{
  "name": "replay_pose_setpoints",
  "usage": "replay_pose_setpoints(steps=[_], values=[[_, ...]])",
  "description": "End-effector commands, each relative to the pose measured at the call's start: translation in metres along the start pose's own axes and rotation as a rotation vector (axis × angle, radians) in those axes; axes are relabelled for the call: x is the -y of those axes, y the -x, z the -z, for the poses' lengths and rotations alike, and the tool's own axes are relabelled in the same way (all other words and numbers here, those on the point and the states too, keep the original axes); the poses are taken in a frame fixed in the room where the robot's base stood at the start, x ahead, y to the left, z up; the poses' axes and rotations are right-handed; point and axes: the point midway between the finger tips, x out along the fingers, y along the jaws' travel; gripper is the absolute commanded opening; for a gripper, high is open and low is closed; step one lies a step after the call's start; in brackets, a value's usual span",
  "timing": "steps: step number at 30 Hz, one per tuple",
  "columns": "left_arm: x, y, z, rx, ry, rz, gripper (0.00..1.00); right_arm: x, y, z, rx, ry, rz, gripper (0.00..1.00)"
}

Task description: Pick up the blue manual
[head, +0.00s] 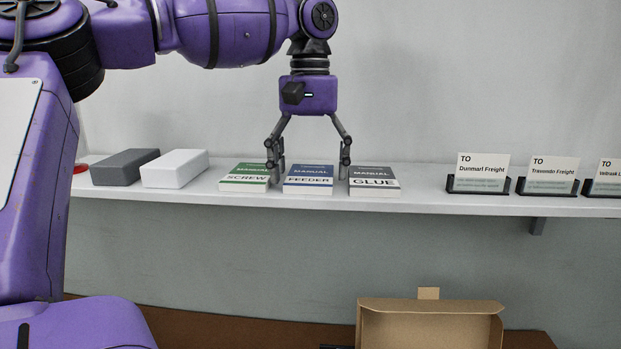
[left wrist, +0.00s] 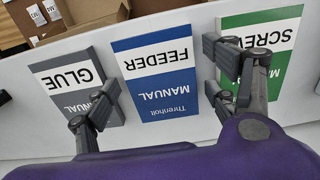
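The blue manual (head: 308,180), labelled FEEDER, lies flat on the white shelf between a green manual (head: 244,177) labelled SCREW and a grey manual (head: 374,181) labelled GLUE. It also shows upside down in the middle of the left wrist view (left wrist: 157,75). My left gripper (head: 309,172) is open and points down over the blue manual, one finger on each side of it. In the left wrist view its fingers (left wrist: 166,82) stand apart from the blue manual's edges, overlapping the grey and green manuals in the picture. My right gripper is not in view.
A grey block (head: 125,167) and a white block (head: 174,169) lie on the shelf to the left. An open cardboard box (head: 430,325) is below the shelf.

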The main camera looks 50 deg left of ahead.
Motion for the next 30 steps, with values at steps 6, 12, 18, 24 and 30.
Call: replay_pose_setpoints(steps=[6, 12, 18, 24, 30], values=[[0.000, 0.000, 0.000, 0.000, 0.000, 0.000, 0.44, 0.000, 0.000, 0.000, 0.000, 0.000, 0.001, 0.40], [0.000, 0.001, 0.000, 0.000, 0.000, 0.000, 0.35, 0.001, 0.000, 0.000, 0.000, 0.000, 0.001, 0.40], [0.000, 0.004, 0.000, -0.001, -0.001, 0.000, 0.35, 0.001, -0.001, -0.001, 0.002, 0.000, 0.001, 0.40], [-0.001, 0.026, 0.001, -0.002, 0.001, 0.000, 0.35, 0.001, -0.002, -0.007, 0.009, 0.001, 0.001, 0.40], [-0.019, 0.068, -0.024, -0.005, -0.003, 0.000, 0.35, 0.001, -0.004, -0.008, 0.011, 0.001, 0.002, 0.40]])
